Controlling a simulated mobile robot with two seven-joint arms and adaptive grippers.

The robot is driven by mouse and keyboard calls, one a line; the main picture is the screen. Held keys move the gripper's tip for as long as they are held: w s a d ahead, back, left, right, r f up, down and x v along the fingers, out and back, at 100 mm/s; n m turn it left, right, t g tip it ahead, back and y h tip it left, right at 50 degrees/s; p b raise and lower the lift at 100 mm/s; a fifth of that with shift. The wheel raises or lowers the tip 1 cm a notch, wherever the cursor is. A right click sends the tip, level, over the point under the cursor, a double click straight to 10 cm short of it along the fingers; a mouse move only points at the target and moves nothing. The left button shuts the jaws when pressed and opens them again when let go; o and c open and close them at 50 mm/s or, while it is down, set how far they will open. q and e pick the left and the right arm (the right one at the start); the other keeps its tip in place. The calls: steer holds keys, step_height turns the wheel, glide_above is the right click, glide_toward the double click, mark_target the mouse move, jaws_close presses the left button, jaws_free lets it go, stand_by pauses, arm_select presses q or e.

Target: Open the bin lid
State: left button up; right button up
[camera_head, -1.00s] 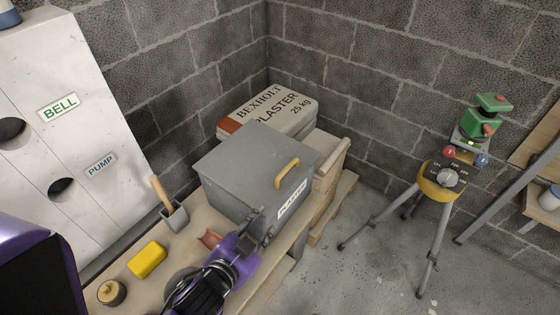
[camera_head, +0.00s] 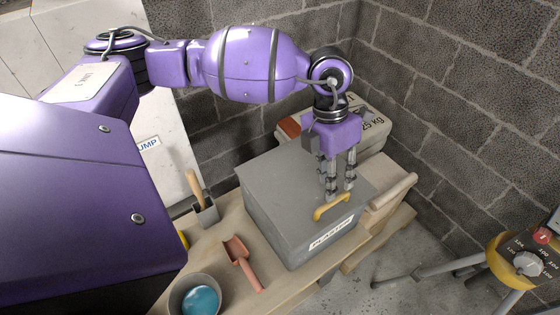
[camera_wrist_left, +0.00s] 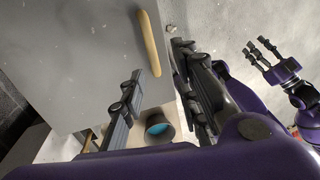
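The grey bin (camera_head: 283,232) stands on the bench with a "PLASTER" label on its front. Its flat grey lid (camera_head: 275,180) is shut. A yellow handle (camera_head: 332,208) is on the lid near the front edge; it also shows in the left wrist view (camera_wrist_left: 151,45). My left gripper (camera_head: 341,192) points down above the lid, just behind the handle in the head view. Its fingers are apart with nothing held, and the handle shows near the gap between them in the left wrist view. My right gripper (camera_wrist_left: 264,53) shows in the left wrist view with its fingers spread and empty.
A yellow-topped tripod (camera_head: 505,262) stands right.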

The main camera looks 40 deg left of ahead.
arm_select(q)
steer(key=x, duration=0.4)
steer(key=a+x, duration=0.1)
steer(key=x, duration=0.2)
steer(key=shift+w+f, duration=0.15)
jaws_close()
steer(key=shift+w, duration=0.1)
